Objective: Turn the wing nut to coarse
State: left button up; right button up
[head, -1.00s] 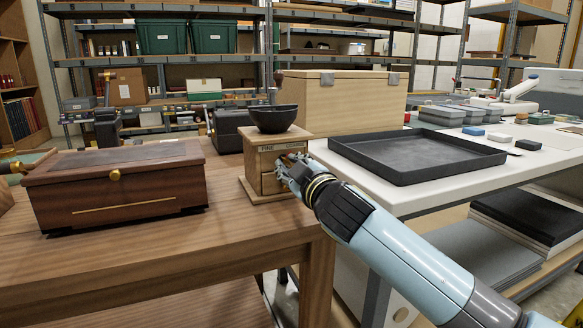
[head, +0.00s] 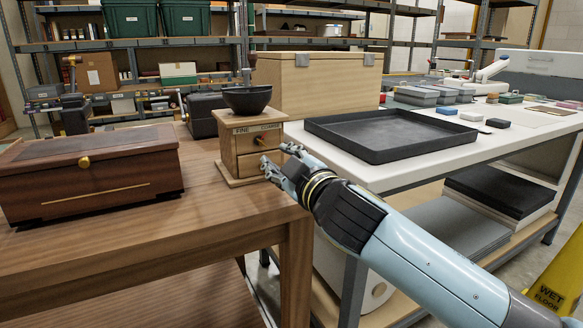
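A wooden coffee mill (head: 232,150) with a black bowl (head: 247,99) on top stands at the right end of the wooden table. Its front face carries a plate marked FINE on the left, with lettering that looks like COARSE on the right. A small brass piece (head: 262,140), seemingly the wing nut, shows below the plate; its exact angle is too small to read. My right gripper (head: 278,158) is at the mill's front right, below and right of the brass piece. Its fingers are spread and hold nothing visible. My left gripper is out of view.
A dark wooden box (head: 90,172) with a brass knob stands left on the table (head: 150,240). A black tray (head: 390,134) lies on the white table to the right. A large wooden chest (head: 318,83) stands behind the mill. A yellow wet-floor sign (head: 552,285) stands lower right.

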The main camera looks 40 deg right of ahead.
jog(key=v, duration=0.5)
jog(key=shift+s, duration=0.1)
dwell(0.3)
